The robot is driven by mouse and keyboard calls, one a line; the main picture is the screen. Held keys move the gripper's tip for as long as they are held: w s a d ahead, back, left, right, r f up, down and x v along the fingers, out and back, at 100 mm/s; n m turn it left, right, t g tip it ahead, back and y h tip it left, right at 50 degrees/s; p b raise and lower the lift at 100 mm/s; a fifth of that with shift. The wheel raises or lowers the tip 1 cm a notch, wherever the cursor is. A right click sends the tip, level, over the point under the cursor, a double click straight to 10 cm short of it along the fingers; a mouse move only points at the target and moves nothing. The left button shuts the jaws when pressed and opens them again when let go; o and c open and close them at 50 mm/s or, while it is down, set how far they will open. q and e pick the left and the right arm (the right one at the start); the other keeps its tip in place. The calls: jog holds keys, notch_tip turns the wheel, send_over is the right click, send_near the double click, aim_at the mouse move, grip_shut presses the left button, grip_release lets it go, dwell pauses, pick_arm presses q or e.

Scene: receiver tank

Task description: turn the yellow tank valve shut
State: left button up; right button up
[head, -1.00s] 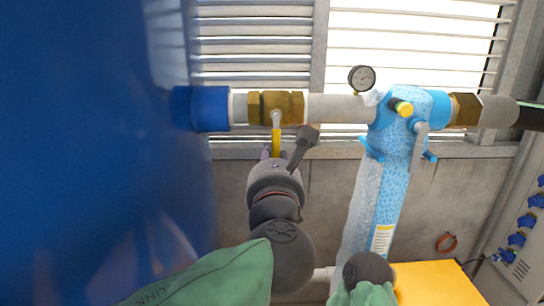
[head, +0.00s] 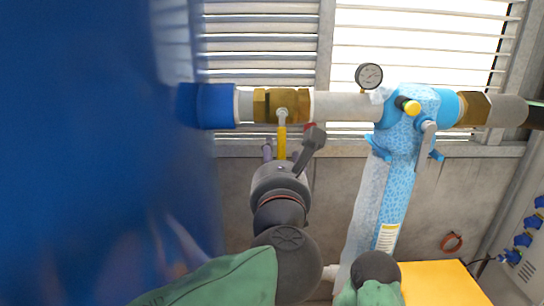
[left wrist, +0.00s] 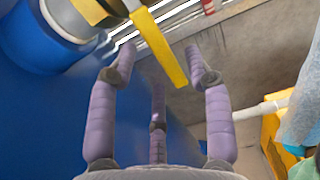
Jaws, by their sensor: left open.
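The yellow tank valve lever (head: 282,142) hangs straight down from a brass valve body (head: 265,105) on the horizontal pipe beside the blue tank (head: 90,130). My left gripper (head: 290,143) is just below the valve, open, with its fingers pointing up on either side of the lever. In the left wrist view the yellow lever (left wrist: 162,50) runs down into the gap between the spread purple fingers (left wrist: 160,62); no finger is clearly closed on it. How deep the lever sits between them I cannot tell. My right arm shows low in the head view, but its gripper is not in view.
A pressure gauge (head: 369,76) stands on the pipe to the right. A light-blue frosted fitting (head: 405,125) with a yellow-capped knob and a descending pipe is right of the valve. A yellow box (head: 440,282) lies low at right. The louvred window (head: 420,50) is behind.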

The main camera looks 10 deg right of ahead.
pick_arm(q)
jog(key=v, duration=1)
jog(key=shift+s+a, duration=0.25)
jog(key=shift+a, duration=0.25)
